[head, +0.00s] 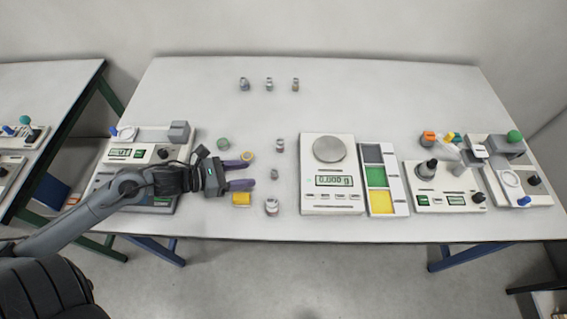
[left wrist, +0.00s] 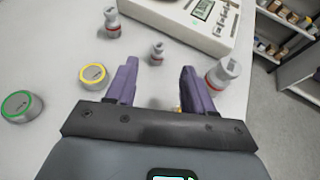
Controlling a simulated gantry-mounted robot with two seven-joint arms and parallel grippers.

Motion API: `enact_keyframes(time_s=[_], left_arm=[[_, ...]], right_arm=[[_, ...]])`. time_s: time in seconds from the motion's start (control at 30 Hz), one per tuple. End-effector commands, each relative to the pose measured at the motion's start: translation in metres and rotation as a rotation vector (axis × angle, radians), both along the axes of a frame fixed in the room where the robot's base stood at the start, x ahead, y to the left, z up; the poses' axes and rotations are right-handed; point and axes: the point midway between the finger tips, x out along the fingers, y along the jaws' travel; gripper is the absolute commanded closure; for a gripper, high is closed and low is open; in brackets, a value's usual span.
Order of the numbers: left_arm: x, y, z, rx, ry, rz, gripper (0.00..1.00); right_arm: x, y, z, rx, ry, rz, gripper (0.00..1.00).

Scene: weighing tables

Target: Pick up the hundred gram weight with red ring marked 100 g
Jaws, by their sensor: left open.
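The left wrist view shows the far one (left wrist: 112,24), the small one (left wrist: 157,54) and the large one (left wrist: 222,76). Their markings are too small to read, so I cannot tell which is 100 g. My left gripper (head: 250,172) is open and empty. Its purple fingers (left wrist: 158,68) point towards the small weight, which stands just beyond the fingertips. My right gripper is out of view.
A yellow-ringed disc (head: 247,157) and a green disc (head: 223,144) lie beside the left fingers. A yellow block (head: 241,199) sits at the near side. A scale (head: 315,196) stands right of the weights. Several small weights (head: 269,84) stand at the back.

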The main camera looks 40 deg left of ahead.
Motion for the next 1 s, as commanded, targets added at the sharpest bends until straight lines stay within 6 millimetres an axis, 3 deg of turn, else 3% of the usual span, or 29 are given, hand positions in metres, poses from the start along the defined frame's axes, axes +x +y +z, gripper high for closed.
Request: enact_keyframes(time_s=[0.2, 0.73, 1.0], left_arm=[[0.021, -0.012, -0.010, 0.000, -0.004, -0.001, 0.47], [0.046, -0.027, -0.023, -0.002, -0.001, 0.002, 0.47], [0.070, -0.038, -0.034, -0.002, -0.002, 0.003, 0.47]], right_arm=[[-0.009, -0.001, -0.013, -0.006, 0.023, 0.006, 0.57], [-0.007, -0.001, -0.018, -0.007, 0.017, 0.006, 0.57], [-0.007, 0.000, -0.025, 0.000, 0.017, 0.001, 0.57]])
